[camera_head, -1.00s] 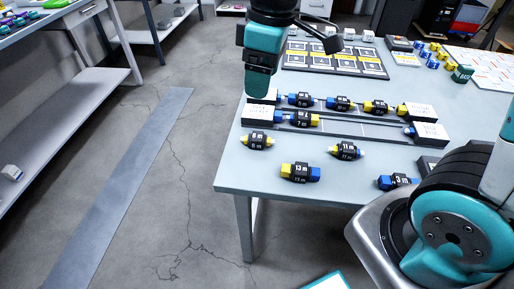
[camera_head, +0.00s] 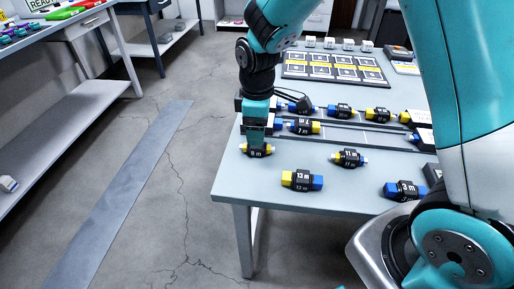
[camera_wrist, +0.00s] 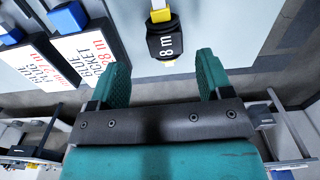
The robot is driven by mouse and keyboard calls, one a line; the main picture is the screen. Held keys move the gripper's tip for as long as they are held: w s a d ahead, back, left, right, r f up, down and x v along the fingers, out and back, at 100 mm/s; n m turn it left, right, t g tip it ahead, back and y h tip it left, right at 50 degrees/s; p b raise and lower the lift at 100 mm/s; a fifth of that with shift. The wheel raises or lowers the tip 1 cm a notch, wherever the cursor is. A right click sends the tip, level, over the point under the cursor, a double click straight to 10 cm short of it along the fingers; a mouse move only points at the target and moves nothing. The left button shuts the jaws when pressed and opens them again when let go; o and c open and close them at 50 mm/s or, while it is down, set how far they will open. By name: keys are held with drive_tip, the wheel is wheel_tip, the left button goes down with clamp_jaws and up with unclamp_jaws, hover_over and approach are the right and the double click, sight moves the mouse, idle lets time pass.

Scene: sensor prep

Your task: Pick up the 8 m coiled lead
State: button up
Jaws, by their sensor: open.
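The 8 m coiled lead (camera_wrist: 166,42) is black with a white label and a yellow end, and lies on the pale table just ahead of my fingertips in the wrist view. In the head view the lead (camera_head: 258,153) sits near the table's left edge, partly hidden by my gripper (camera_head: 256,139). My gripper is open and empty in the wrist view (camera_wrist: 163,72). Its two teal fingers stand apart, with the lead lined up near the middle of the gap.
Other leads, such as the 13 m lead (camera_head: 302,180) and the 11 m lead (camera_head: 349,158), lie nearby. Rows of leads in rails are behind. The table's left edge is close.

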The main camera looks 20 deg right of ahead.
sight(257, 148)
drive_tip(key=f, duration=0.5)
drive_tip(key=shift+s+a+f, duration=0.1)
drive_tip(key=shift+s+a, duration=0.05)
drive_tip(key=shift+s, duration=0.1)
drive_tip(key=shift+c, duration=0.4)
drive_tip(key=c, duration=1)
